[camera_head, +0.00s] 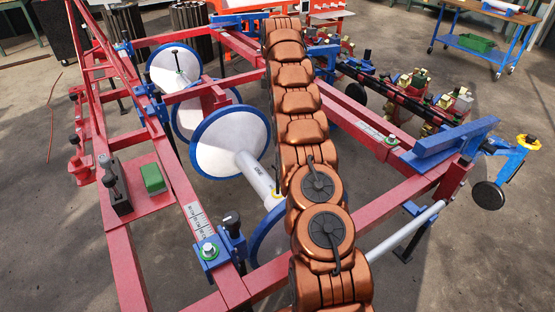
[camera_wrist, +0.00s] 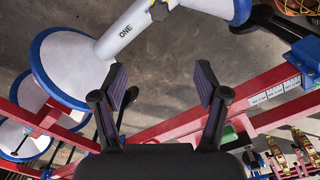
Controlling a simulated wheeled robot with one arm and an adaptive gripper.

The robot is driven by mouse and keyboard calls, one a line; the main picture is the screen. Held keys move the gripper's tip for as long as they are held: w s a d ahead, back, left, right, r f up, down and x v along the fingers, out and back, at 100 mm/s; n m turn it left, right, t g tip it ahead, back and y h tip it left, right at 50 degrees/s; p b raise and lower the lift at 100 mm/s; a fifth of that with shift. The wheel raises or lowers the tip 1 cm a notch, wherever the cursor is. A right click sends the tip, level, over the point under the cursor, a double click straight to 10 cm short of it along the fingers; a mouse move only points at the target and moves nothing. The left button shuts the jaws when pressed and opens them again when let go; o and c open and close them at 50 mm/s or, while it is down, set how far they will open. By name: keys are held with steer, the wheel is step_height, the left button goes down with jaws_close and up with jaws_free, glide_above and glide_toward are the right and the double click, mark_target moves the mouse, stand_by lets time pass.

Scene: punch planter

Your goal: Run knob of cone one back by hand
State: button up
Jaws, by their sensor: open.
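Cone one is a white cone with a blue rim and a grey-white tube marked ONE (camera_wrist: 125,31) in the wrist view. A black knob (camera_wrist: 159,11) sits on that tube near the top edge, beside a yellow piece. My gripper (camera_wrist: 162,80) is open and empty, with its two dark fingers below the tube in the picture and apart from the knob. In the head view, a white cone (camera_head: 225,140) with a similar tube (camera_head: 258,178) lies left of my copper arm, which hides my gripper there. I cannot make out the knob in that view.
A red frame (camera_head: 125,265) surrounds the cones, with blue brackets (camera_head: 435,148) and a scale strip (camera_head: 200,222). A green block (camera_head: 152,178) sits on its left side. Brass-topped units (camera_head: 420,80) stand at right. Concrete floor is open at far right and left.

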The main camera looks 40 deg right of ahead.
steer(key=f+m+b, duration=0.3)
steer(key=f+m, duration=0.2)
steer(key=f+m+b, duration=0.3)
steer(key=f+m, duration=0.2)
steer(key=m, duration=0.1)
steer(key=f+m+b, duration=0.4)
steer(key=f+m, duration=0.1)
steer(key=shift+s+f, duration=0.15)
steer(key=shift+s, duration=0.15)
steer(key=shift+f+m, duration=0.55)
steer(key=shift+m, duration=0.45)
steer(key=shift+f+b, duration=0.95)
steer(key=shift+f, duration=2.85)
steer(key=shift+c, duration=0.2)
steer(key=c, duration=1.1)
